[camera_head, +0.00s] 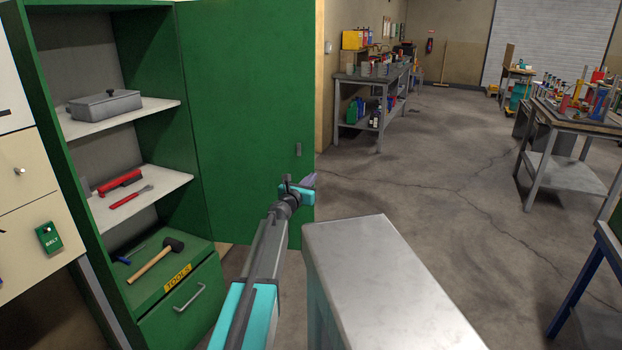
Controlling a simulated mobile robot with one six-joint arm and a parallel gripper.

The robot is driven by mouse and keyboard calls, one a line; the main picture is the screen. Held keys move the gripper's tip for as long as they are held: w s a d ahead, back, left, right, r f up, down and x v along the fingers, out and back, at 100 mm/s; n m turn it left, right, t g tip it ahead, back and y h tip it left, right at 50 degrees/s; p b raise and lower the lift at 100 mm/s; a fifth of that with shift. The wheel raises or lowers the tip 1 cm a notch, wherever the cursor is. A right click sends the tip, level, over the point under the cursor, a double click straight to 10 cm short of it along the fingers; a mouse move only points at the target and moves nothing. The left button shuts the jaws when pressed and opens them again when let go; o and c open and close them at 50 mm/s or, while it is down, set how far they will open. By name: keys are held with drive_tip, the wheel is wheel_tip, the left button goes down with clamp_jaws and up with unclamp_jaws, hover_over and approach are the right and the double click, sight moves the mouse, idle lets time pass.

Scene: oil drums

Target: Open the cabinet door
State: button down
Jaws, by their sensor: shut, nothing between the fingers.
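The green cabinet (175,224) stands at the left with its inside showing. Its green door (245,110) stands wide open, swung out to the right of the shelves. A small dark handle (298,150) is on the door near its right edge. My gripper (311,181) is shut and empty, in front of the door's lower right edge and below the handle. I cannot tell whether it touches the door.
A metal box (106,104) and red tools (122,183) lie on the cabinet's shelves. A mallet (160,258) lies above the drawer. A grey-topped bench or block (380,285) stands close at right of my arm. Open concrete floor (430,180) lies beyond, between workbenches.

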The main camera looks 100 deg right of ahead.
drive_tip(key=w+a+b, duration=0.1)
drive_tip(key=w+a, duration=0.2)
drive_tip(key=a, duration=0.6)
drive_tip(key=shift+w, duration=0.25)
idle(0.6)
